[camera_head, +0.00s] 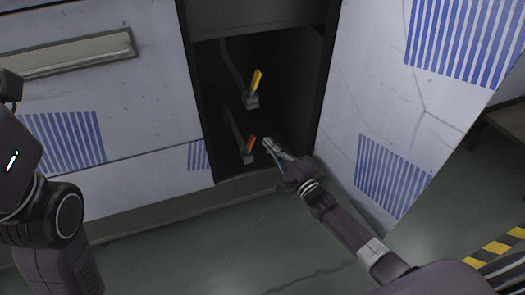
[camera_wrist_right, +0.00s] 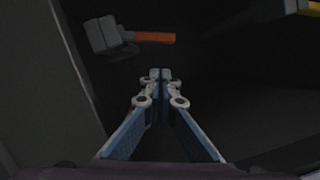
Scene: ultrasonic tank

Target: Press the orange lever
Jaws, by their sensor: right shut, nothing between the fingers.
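The orange lever (camera_head: 250,143) is in the lower part of a dark open recess, on a grey mount (camera_head: 247,157). In the right wrist view the orange lever (camera_wrist_right: 155,37) sticks out to the right from its grey mount, above and beyond my fingertips. My right gripper (camera_head: 267,143) is at the recess opening, just right of the orange lever in the head view. Its fingertips (camera_wrist_right: 160,74) are together and hold nothing. I see a gap between them and the lever in the wrist view. My left arm shows at the left edge, but its gripper is not visible.
A yellow lever (camera_head: 256,80) on a grey mount sits above the orange one; part of it shows in the wrist view (camera_wrist_right: 308,9). An open white door (camera_head: 350,130) with blue stripes stands right of the recess. White panels flank its left. The floor in front is clear.

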